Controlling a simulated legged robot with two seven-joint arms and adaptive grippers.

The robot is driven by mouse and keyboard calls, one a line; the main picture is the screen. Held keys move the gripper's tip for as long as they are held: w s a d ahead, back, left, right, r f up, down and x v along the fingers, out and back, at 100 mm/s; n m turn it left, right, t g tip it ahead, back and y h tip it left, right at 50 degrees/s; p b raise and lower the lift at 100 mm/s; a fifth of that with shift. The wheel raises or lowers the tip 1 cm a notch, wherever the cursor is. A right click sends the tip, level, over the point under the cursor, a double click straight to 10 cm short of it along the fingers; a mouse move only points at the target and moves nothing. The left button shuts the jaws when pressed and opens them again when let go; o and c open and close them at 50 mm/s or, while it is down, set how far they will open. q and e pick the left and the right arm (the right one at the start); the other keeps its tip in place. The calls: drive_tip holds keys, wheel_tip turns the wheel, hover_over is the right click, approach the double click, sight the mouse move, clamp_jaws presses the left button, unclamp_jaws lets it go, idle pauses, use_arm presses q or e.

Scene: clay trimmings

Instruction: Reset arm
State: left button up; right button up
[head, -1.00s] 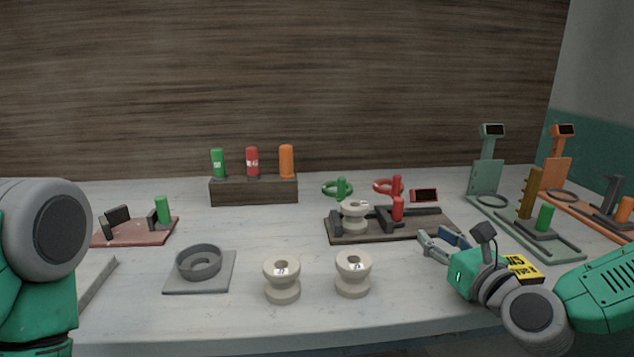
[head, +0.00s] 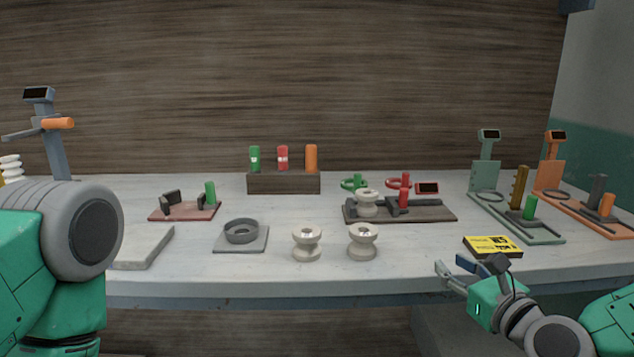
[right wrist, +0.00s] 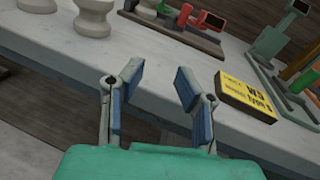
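My right gripper (head: 460,272) is at the table's front edge, at the lower right of the head view. In the right wrist view its two blue-padded fingers (right wrist: 155,105) are apart with nothing between them, so it is open and empty. A yellow and black labelled block (head: 492,246) lies on the table just beyond it. The block also shows right of the fingers in the right wrist view (right wrist: 258,95). My left arm fills the left of the head view, but its gripper is out of view.
Two cream spools (head: 307,242) stand near the front of the white table (head: 400,275). A third spool (head: 367,203) sits on a dark fixture (head: 430,213). A grey ring fixture (head: 241,236) is left of them. Green (head: 490,190) and orange (head: 552,180) stands are at the right.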

sight(430, 279)
drive_tip(key=f, duration=0.1)
drive_tip(key=a+f+n+g, duration=0.1)
drive_tip(key=s+f+n, duration=0.1)
drive_tip(key=f, duration=0.1)
drive_tip(key=shift+a+y, duration=0.3)
drive_tip(key=shift+a, duration=0.05)
drive_tip(key=s+a+f+n+g+p, duration=0.1)
drive_tip(key=s+a+f+n+g, duration=0.1)
drive_tip(key=s+f+n+g, duration=0.4)
drive_tip(key=s+a+f+n+g, duration=0.2)
drive_tip(key=s+f+n, duration=0.55)
drive_tip(key=f, duration=0.35)
drive_tip(key=s+d+f+n+g+h, duration=0.2)
drive_tip(key=s+d+f+n+g, duration=0.1)
drive_tip(key=s+n, duration=0.5)
drive_tip(key=s+d+f+n+g+h+p, duration=0.1)
drive_tip(key=s+d+f+n+g+h, duration=0.2)
drive_tip(key=s+n, duration=0.5)
drive_tip(key=s+d+f+g, duration=0.1)
drive_tip(key=s+d+f, duration=0.1)
drive_tip(key=s+d, duration=0.1)
drive_tip(key=shift+s+d+f+n, duration=0.3)
drive_tip(key=shift+s+f+n, duration=0.1)
drive_tip(key=shift+s, duration=0.15)
drive_tip(key=shift+w, duration=0.15)
